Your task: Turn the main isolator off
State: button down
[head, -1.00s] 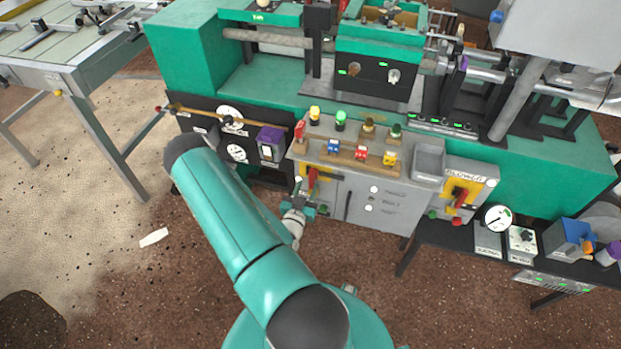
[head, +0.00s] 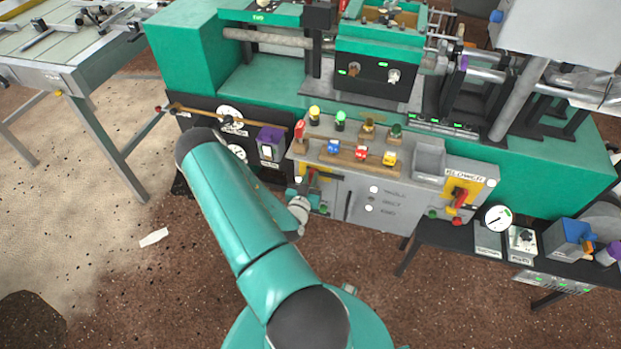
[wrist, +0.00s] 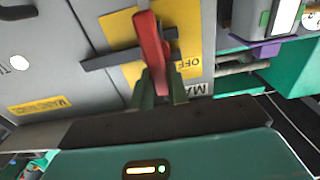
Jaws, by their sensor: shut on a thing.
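The main isolator has a red handle (wrist: 150,45) over a yellow plate (wrist: 117,28) on a grey cabinet. A dark crossbar lies behind the handle, and an upside-down OFF mark shows on the plate beside it. My gripper (wrist: 162,92) is shut on the red handle, with one green finger on each side of its near end. In the head view the isolator's yellow plate (head: 325,177) is at the left of the cabinet front, and my arm and wrist partly cover it. The fingertips are hard to make out there.
A second red-handled switch on a yellow plate, labelled BLOWER (head: 461,194), is further right. A purple-topped switch box (head: 270,145) is just left of the isolator.

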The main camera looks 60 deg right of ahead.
jog(key=shift+w+n, duration=0.1)
jog(key=shift+n, duration=0.2)
jog(key=shift+w+a+f+n, duration=0.1)
jog(key=shift+w+f+n, duration=0.25)
jog(key=shift+n, duration=2.5)
jog(key=shift+w+a+f+n, duration=0.1)
jog(key=shift+w+f+n, duration=0.3)
jog(key=shift+n, duration=2.5)
jog(key=shift+w+a+f+n, duration=0.15)
jog(key=shift+f+n, duration=0.35)
jog(key=shift+n, duration=2.35)
jog(key=c, duration=1.4)
grip_release()
jog(key=shift+o, duration=0.2)
jog(key=shift+d, duration=0.1)
jog(key=s+a, duration=0.2)
jog(key=a, duration=1.1)
jog(key=shift+a, duration=0.35)
